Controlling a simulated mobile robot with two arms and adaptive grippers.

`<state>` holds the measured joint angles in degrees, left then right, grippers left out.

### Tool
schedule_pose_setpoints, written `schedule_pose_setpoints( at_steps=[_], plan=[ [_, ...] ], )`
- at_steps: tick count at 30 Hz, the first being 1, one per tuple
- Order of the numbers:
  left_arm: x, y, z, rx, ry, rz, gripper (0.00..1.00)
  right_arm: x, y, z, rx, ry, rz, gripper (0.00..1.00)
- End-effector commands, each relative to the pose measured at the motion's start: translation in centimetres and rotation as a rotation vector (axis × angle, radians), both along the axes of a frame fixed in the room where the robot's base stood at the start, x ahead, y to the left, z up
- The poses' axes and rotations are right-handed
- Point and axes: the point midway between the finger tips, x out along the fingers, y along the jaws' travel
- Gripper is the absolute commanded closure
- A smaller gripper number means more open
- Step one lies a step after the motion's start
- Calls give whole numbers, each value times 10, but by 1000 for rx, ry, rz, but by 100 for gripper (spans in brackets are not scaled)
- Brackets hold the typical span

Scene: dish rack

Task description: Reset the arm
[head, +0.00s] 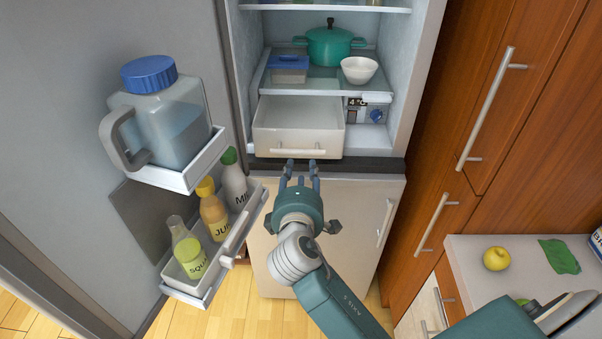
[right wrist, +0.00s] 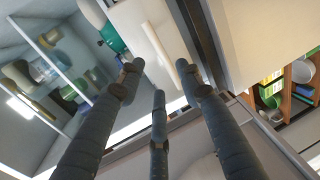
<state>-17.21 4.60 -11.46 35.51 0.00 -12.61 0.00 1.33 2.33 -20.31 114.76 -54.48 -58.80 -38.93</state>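My right gripper (head: 302,168) is in front of the pulled-out white fridge drawer (head: 297,125), close to its handle (head: 291,150). Its three dark fingers are spread apart with nothing between them. They also show in the right wrist view (right wrist: 160,85), where the pale drawer handle (right wrist: 186,76) appears beyond the fingertips. I cannot tell whether a finger touches the handle. The right arm reaches up from the lower middle of the head view. My left gripper is not in view.
The fridge door stands open at left, its shelves holding a blue-lidded jug (head: 165,120) and bottles (head: 213,210). A teal pot (head: 330,45), white bowl (head: 359,70) and blue-lidded box (head: 289,68) sit on the shelf above. Wooden cabinets (head: 480,140) and a counter with a yellow apple (head: 496,258) are at right.

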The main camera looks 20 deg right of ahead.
Motion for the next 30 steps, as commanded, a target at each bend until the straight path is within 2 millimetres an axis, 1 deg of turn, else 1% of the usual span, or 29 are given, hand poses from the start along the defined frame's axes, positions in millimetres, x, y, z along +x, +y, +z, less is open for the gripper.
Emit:
schedule_pose_setpoints(
  at_steps=[3, 15, 17, 18, 20, 23, 24, 26, 27, 29, 30],
  plan=[
    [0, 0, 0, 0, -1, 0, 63, -3, 1, 0, 0, 1, 0, 64],
    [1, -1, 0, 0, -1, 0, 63, -3, 1, 0, 0, 1, 0, 64],
    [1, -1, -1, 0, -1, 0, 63, -2, 2, -5, 3, 7, 3, 64],
    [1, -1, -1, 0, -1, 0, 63, -2, 3, -13, 8, 17, 7, 64],
    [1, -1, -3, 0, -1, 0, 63, 0, 6, -33, 23, 44, 19, 64],
    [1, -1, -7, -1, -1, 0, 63, 0, 15, -90, 74, 114, 50, 64],
    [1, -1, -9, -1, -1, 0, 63, -2, 19, -119, 102, 150, 62, 64],
    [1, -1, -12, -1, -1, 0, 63, -7, 26, -165, 153, 207, 78, 64],
    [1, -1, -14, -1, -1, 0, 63, -13, 29, -196, 190, 245, 84, 64],
    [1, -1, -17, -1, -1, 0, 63, -25, 33, -240, 248, 299, 89, 64],
    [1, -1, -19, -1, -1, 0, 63, -35, 35, -270, 287, 336, 88, 64]
  ],
)
